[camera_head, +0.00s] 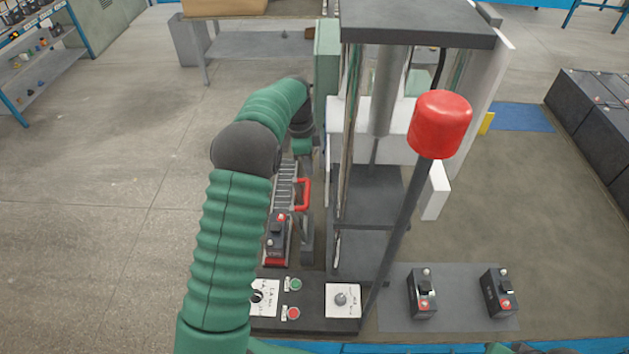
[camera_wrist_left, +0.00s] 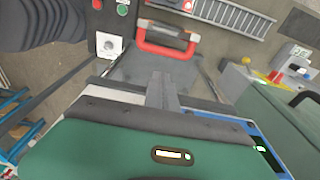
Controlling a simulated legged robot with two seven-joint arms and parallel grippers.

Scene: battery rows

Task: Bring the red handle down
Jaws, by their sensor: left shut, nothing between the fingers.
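A red U-shaped handle (camera_head: 304,194) stands beside the metal rail on the left side of the press frame. It shows again in the wrist view (camera_wrist_left: 165,50), just beyond my fingertips. My left gripper (camera_wrist_left: 162,80) is shut and empty. In the wrist view there seems to be a gap to the handle; I cannot tell how large. In the head view my left arm bends over at the left and reaches down behind the frame, with the gripper partly hidden. A long dark lever with a red knob (camera_head: 440,125) leans up at the right. My right gripper is not in view.
The press frame (camera_head: 416,22) stands in the middle. A control panel (camera_head: 318,322) with green and red buttons lies in front. A dark battery (camera_head: 277,230) sits by the rail. Two more batteries (camera_head: 422,293) (camera_head: 498,292) stand on a grey mat at the right.

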